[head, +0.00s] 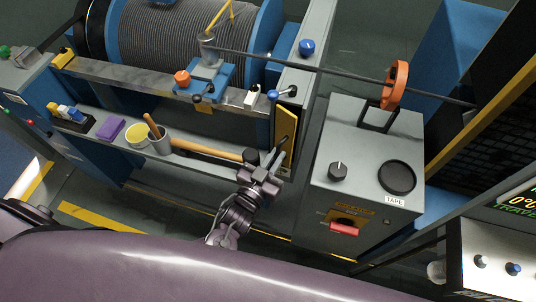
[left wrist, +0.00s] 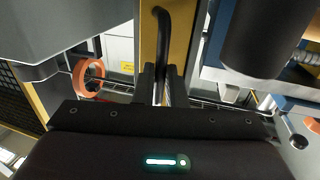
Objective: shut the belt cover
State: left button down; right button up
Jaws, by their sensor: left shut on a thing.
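The belt cover (head: 286,130) is a narrow yellow panel at the right end of the winch frame, beside the grey console. It stands edgewise, and I cannot tell exactly how far open it is. It fills the upper middle of the left wrist view (left wrist: 149,45) and carries a curved black bar handle (left wrist: 163,30). My left gripper (head: 271,158) is at the panel's lower end, with its fingers shut on the handle; they also show in the left wrist view (left wrist: 161,82). The fingers hide part of the handle. My right gripper is not in view.
A grey console (head: 350,185) with a knob and a tape lid stands just right of the cover. A shelf left of my gripper holds a mallet (head: 205,150), cups (head: 137,135) and a purple block (head: 111,129).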

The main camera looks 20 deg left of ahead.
pick_arm(q)
jog(key=n+y, duration=0.1)
jog(key=d+y, duration=0.1)
jog(key=n+y+b, duration=0.1)
jog(key=y, duration=0.1)
jog(key=shift+w+d+f+n+t, duration=0.1)
jog(key=shift+w+d+n+t, duration=0.2)
jog(key=shift+w+d+n+y+b, duration=0.3)
jog(key=shift+n+y, duration=0.25)
jog(key=shift+y, duration=0.3)
jog(key=shift+w+d+n+y+b, duration=0.1)
jog(key=shift+d+n+y+b, duration=0.2)
jog(key=shift+n+y, duration=0.4)
jog(key=shift+a, duration=0.15)
jog(key=c, duration=1.5)
grip_release()
jog(key=shift+s, duration=0.1)
